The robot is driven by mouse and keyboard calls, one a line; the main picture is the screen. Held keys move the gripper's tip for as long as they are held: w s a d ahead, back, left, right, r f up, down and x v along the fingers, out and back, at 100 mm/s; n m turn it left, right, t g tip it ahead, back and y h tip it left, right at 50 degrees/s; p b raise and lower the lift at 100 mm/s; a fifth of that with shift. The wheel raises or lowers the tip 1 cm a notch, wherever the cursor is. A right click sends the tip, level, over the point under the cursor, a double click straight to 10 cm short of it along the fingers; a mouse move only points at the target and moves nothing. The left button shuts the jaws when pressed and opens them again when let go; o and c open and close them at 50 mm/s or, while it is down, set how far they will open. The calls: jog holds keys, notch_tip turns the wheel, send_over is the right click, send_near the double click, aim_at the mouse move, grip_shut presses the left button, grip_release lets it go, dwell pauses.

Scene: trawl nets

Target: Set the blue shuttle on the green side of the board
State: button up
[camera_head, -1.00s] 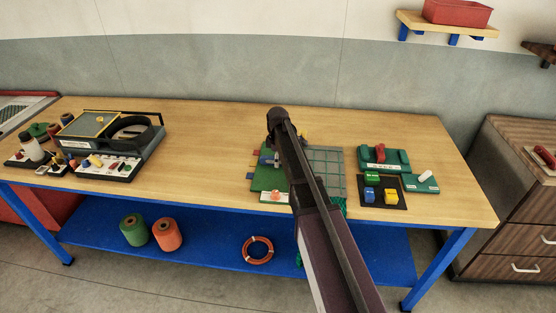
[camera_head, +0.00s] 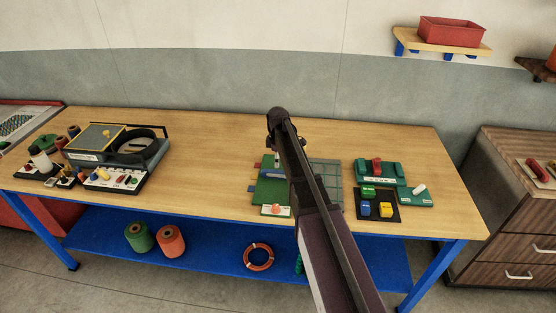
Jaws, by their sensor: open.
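The board (camera_head: 270,191) lies near the front of the workbench, with a plain green side at left and a grey-green grid at right. My arm crosses in front of its middle. My gripper (camera_head: 277,160) is mostly hidden behind my arm; a small pale piece below the arm's end, over the board's back edge, appears to be part of it. The gripper is open.
Green and yellow blocks share the tray. Behind it stands a green rack (camera_head: 393,168) with a red piece. A white piece lies at its right. A boxed device (camera_head: 95,139) and small parts fill the bench's left. The bench between device and board is clear.

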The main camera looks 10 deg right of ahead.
aim_at(278, 171)
jog(key=shift+r+p, duration=2.2)
jog(key=shift+r, duration=0.35)
jog(key=s+m, duration=1.4)
jog(key=s, duration=1.5)
